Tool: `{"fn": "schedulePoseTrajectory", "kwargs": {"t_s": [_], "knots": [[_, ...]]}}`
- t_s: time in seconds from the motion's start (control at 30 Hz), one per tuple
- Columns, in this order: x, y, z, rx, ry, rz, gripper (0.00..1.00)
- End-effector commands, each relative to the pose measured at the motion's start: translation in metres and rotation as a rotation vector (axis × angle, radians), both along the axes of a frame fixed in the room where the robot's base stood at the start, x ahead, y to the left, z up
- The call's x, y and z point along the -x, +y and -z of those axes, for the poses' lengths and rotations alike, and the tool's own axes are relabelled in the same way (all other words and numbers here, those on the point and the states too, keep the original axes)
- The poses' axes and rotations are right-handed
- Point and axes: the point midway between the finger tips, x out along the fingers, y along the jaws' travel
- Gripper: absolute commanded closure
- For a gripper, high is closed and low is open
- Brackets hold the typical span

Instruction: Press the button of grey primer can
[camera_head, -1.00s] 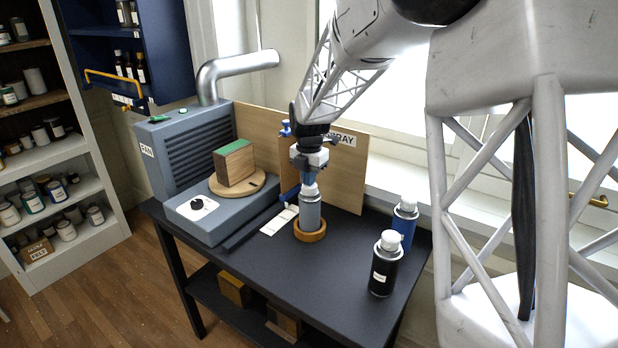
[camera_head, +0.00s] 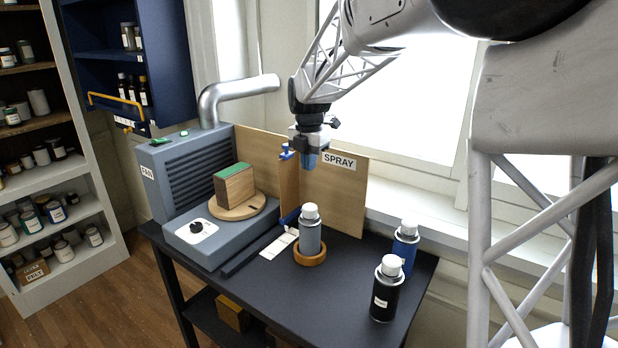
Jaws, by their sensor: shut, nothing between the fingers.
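The grey primer can (camera_head: 310,238) stands upright in a round wooden ring holder (camera_head: 309,257) on the dark table. Its white top (camera_head: 310,211) faces up and is uncovered. My gripper (camera_head: 308,168) is shut and empty, pointing down. It hangs above the can, with a clear gap between the fingertips and the white top. The front of the can's label is not readable here.
A black can (camera_head: 386,290) and a blue can (camera_head: 404,246) stand at the table's right. A grey fan unit (camera_head: 196,180) with a wood block (camera_head: 234,186) on a round turntable (camera_head: 238,208) is at left. A wooden SPRAY board (camera_head: 345,195) stands behind the can.

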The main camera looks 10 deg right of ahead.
Motion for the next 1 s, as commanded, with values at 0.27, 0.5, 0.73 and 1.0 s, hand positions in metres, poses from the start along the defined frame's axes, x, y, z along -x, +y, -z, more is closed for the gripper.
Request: {"fn": "schedulePoseTrajectory", "kwargs": {"t_s": [0.27,0.5,0.73,1.0], "knots": [[0.0,0.0,-0.018,0.0,0.0,0.0,1.0],[0.0,0.0,-0.019,0.0,-0.001,0.0,1.0],[0.0,0.0,-0.019,0.0,-0.001,0.0,1.0],[0.0,0.0,-0.019,0.0,-0.001,0.0,1.0]]}}
